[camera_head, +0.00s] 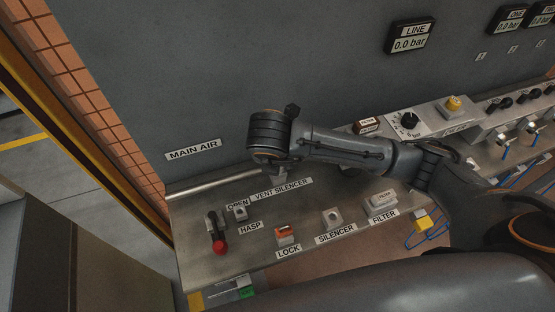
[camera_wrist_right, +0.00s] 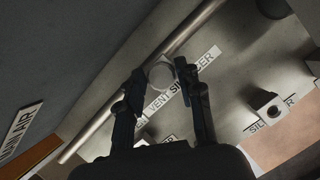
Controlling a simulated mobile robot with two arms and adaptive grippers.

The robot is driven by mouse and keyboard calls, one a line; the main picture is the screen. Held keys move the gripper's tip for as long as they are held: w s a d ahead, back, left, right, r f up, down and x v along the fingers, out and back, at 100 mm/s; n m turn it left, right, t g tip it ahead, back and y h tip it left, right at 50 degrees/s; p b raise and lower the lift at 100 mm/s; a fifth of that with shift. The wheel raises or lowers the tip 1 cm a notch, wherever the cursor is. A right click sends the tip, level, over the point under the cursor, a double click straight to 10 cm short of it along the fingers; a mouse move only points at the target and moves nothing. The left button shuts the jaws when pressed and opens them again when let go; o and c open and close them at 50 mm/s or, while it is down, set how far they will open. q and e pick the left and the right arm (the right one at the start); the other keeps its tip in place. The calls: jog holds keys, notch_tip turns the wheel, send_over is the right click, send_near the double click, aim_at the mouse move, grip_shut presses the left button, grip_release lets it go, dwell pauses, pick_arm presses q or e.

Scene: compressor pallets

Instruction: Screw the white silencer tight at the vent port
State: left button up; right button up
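The white silencer (camera_wrist_right: 162,75) shows as a pale round end between the fingertips of my right gripper (camera_wrist_right: 161,78) in the right wrist view. The fingers stand at both sides of it and appear closed on it. It is over the bench beside the VENT SILENCER label (camera_wrist_right: 184,81), close to the metal pipe. In the head view my right wrist hangs above that label (camera_head: 282,189) and hides most of the fingers and the silencer. The vent port itself is hidden, so I cannot tell how far the silencer sits in it. My left gripper is not in view.
The SILENCER holder block (camera_head: 332,217) shows an empty-looking hole. A red-handled lever (camera_head: 218,240), the hasp block (camera_head: 240,212), a red lock (camera_head: 285,234) and the filter holder (camera_head: 381,202) stand on the bench. The metal pipe (camera_head: 215,184) runs along the grey wall.

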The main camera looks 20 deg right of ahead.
jog(key=shift+o, duration=1.2)
jog(key=v, duration=1.2)
